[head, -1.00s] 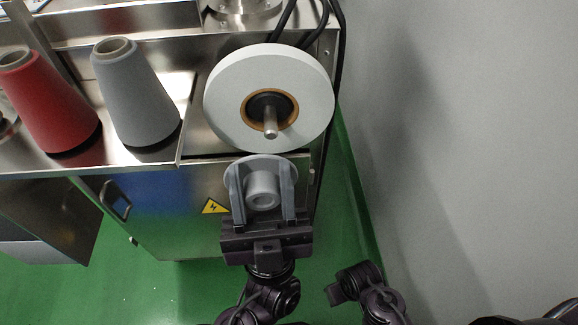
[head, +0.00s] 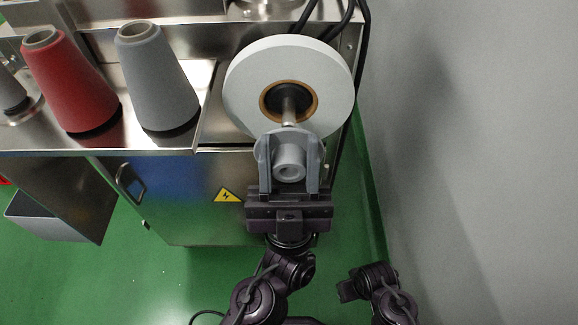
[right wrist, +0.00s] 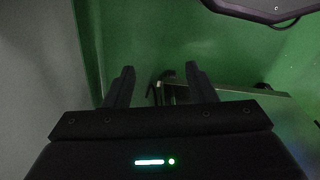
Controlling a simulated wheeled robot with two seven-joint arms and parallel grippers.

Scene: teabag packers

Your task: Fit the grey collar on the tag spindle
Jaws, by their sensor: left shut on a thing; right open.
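The grey collar (head: 289,158) is a round flange with a short hollow hub. My left gripper (head: 289,142) is shut on it, one finger on each side. The tag spindle (head: 289,108) is a metal rod out of the dark core of a white reel (head: 243,82). The collar lies just below the spindle in the head view, its upper edge meeting or covering the rod's tip. I cannot tell whether they touch. My right gripper (right wrist: 160,88) is open and empty in the right wrist view, away from the reel.
A red cone (head: 70,85) and a grey cone (head: 158,80) stand on the steel shelf left of the reel. Black cables (head: 362,50) hang at the reel's right. A grey wall (head: 470,130) closes off the right side. Green floor (head: 200,280) is open below.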

